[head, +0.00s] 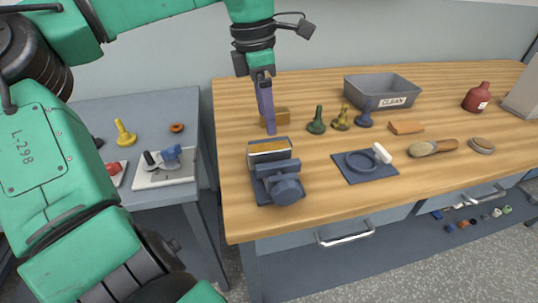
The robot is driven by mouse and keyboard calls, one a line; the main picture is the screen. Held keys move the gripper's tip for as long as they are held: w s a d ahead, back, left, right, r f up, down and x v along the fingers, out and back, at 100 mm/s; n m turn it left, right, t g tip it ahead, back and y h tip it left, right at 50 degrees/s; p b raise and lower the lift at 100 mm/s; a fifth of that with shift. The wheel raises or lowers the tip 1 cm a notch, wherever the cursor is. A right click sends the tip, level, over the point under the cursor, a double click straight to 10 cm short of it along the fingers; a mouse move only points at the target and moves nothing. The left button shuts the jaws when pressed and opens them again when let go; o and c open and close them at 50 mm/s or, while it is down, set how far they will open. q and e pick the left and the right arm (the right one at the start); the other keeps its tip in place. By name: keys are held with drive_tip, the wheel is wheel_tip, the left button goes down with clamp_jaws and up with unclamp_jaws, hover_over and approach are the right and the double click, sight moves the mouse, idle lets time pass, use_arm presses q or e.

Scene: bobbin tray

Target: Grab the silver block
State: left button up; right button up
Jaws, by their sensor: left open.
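My right gripper is not in view.
A tan block (283,117) stands right behind my left fingers. Several small pawn-like pieces (316,121) stand to its right. A grey bin (382,88) marked CLEAN is behind them. A blue mat (375,177) with a ring lies right of the vise. The bench front is clear.

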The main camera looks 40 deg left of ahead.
sight(269, 146)
use_arm(q)
drive_tip(key=f, duration=0.7)
drive_tip(key=shift+w+d, duration=0.1)
drive_tip(key=shift+d, duration=0.1)
drive_tip(key=shift+w+f, duration=0.1)
drive_tip(key=shift+f, duration=0.2)
clamp_jaws()
